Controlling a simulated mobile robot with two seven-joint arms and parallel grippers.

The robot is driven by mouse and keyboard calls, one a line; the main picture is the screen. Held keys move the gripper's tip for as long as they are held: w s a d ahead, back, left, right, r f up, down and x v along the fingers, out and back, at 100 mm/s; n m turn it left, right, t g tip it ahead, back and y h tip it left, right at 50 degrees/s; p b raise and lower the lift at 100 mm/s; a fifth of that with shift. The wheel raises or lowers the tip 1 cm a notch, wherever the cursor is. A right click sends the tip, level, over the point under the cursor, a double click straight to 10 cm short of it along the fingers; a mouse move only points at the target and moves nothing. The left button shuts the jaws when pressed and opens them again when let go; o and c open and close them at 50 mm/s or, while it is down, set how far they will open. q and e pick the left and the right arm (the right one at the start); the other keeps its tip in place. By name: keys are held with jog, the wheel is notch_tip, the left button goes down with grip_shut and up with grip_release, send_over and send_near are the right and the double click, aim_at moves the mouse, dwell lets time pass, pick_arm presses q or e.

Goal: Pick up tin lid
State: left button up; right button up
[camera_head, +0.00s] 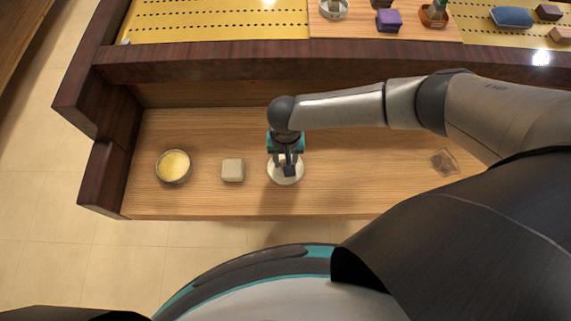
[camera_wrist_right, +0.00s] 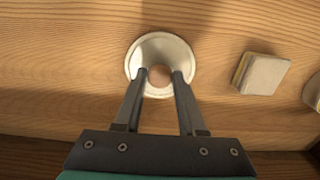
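The tin lid (camera_head: 274,178) is a pale round disc on the wooden shelf. In the right wrist view the lid (camera_wrist_right: 160,46) has a small brown knob (camera_wrist_right: 160,75) at its middle. My right gripper (camera_head: 287,168) is over the lid, partly hiding it in the head view. In the wrist view the right gripper (camera_wrist_right: 160,73) has its fingers apart, one on each side of the knob; small gaps seem to show, and contact is not clear. My left gripper is not in view.
A pale square block (camera_head: 233,170) lies left of the lid, also in the wrist view (camera_wrist_right: 264,74). A round tin (camera_head: 173,167) with yellow contents stands further left. A small brownish flat thing (camera_head: 444,162) lies at right. A dark wooden ledge (camera_head: 200,65) rises behind the shelf.

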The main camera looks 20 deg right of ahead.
grip_shut()
jog(key=shift+r, duration=0.1)
